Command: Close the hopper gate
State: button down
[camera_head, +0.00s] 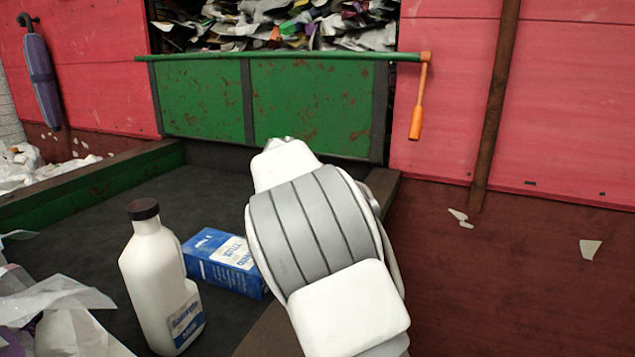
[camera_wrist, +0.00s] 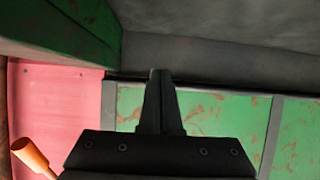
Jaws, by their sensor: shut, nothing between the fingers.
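The hopper gate (camera_head: 310,100) is a scuffed green panel with dark metal straps, under a green top bar. It covers the lower part of the hopper opening, and waste shows above it. An orange handle (camera_head: 416,115) hangs down from the bar's right end. In the wrist view, the gate (camera_wrist: 210,112) fills the lower right and the orange handle (camera_wrist: 31,155) sits at lower left. My gripper (camera_wrist: 160,75) is shut and empty, its dark fingers in front of the gate. In the head view my arm hides most of it; whether it touches the gate cannot be told.
A white bottle (camera_head: 155,275) with a dark cap and a blue box (camera_head: 225,262) lie on the dark belt (camera_head: 110,225), the bottle upright. Crumpled plastic (camera_head: 60,310) is at lower left. A rusty pipe (camera_head: 493,105) runs down the red wall right of the handle.

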jog(key=shift+s+a, duration=0.2)
jog(key=shift+s, duration=0.3)
jog(key=shift+s+a, duration=0.2)
jog(key=shift+s, duration=0.25)
